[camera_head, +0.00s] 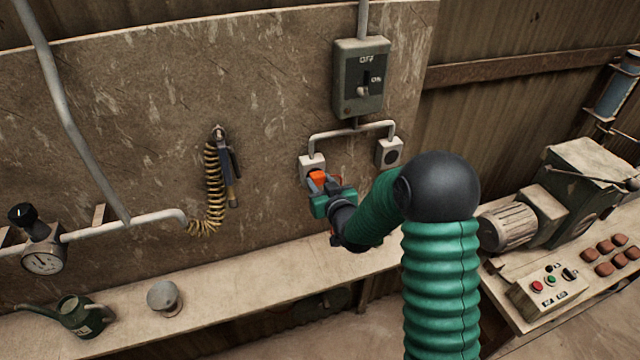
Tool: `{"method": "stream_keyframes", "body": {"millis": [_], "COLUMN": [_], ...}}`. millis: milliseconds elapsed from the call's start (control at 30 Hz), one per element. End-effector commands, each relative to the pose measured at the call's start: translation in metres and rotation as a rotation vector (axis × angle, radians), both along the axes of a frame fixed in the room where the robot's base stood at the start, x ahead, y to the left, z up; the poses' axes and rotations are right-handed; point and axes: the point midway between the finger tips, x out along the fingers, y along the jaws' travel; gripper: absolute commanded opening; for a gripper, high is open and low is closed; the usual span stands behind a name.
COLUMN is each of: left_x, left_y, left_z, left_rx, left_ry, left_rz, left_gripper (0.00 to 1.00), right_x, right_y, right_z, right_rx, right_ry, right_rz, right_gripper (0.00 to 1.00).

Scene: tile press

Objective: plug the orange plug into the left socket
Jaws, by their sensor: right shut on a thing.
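The orange plug (317,179) is between the jaws of my right gripper (322,190), at the front of the left socket. The left socket (309,161) is a pale box on the wall under the grey conduit. The plug and gripper cover its lower part, so I cannot tell whether the plug is inside it or only against it. The right socket (389,152) is a like box with a dark round face, and it is empty. My right gripper is shut on the plug. My left gripper is not in view.
A grey switch box (361,78) marked OFF and ON is above the sockets. A coiled yellow hose (211,190) hangs to the left. A shelf below holds a green watering can (80,316) and a grey round object (163,297). A machine (570,195) and control box (545,290) stand right.

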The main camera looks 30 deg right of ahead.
Motion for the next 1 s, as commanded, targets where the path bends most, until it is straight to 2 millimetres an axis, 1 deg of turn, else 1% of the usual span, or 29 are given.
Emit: {"method": "stream_keyframes", "body": {"millis": [33,467,733,1000], "left_x": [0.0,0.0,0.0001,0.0], "left_y": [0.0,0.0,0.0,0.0], "left_z": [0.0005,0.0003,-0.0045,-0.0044], "left_rx": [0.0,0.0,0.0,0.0], "left_ry": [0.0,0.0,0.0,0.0], "left_rz": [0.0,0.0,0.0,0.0], "left_gripper": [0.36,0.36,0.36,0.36], "right_x": [0.0041,0.004,-0.0014,-0.0026], "right_y": [-0.0038,-0.0037,0.0019,0.0041], "right_z": [0.0101,0.0106,0.0105,0.0106], "right_rx": [-0.009,-0.009,-0.01,-0.01], "right_ry": [-0.025,-0.026,-0.029,-0.029], "right_rz": [-0.006,-0.006,-0.004,-0.002], "right_gripper": [0.0,0.0,0.0,0.0]}}
